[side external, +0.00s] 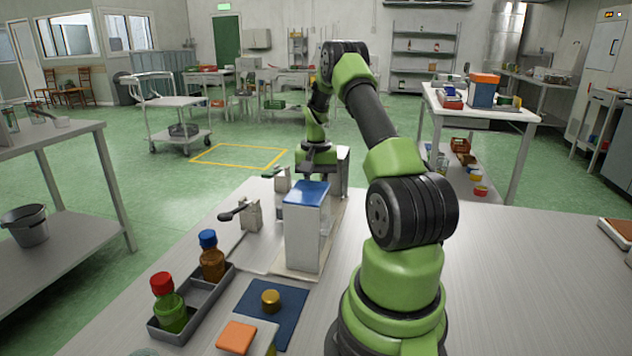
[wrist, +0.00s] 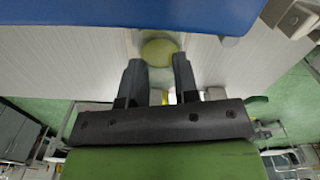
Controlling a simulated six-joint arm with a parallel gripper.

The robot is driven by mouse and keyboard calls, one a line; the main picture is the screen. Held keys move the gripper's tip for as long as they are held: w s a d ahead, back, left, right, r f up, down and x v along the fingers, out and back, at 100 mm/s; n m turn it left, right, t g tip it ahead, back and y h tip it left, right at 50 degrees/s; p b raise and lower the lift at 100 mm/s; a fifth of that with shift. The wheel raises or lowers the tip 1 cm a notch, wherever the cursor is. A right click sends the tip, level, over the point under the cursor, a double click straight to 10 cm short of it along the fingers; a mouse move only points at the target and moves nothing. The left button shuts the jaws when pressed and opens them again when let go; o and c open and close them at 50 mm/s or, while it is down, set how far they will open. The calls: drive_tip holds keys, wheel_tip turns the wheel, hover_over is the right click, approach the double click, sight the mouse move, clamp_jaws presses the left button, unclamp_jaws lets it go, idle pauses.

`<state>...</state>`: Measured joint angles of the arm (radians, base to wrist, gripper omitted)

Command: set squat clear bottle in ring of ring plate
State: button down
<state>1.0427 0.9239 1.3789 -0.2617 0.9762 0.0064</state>
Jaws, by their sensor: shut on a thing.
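In the wrist view, my gripper (wrist: 158,64) has its two dark fingers on either side of a pale, see-through thing with a round yellow-green end (wrist: 160,50), which I take to be the squat clear bottle. The fingers are shut on it. In the side view, my wrist is at the far end of the bench, behind a tall white box with a blue top (side external: 305,193). That box hides the fingertips and the bottle there. I cannot make out the ring plate or its ring in either view. I cannot tell whether the bottle touches anything below.
The box's blue top also fills the upper wrist view (wrist: 120,12). Two small grey fixtures, one with a dark lever (side external: 240,213), stand left of the box. Nearer are a grey tray (side external: 200,295) with two capped bottles, and a blue mat (side external: 290,318) with a gold knob.

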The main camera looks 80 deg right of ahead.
drive_tip(key=shift+f, duration=0.35)
idle(0.3)
drive_tip(key=shift+f, duration=0.25)
drive_tip(key=c, duration=0.5)
unclamp_jaws()
drive_tip(key=shift+c, duration=0.2)
drive_tip(key=shift+r, duration=4)
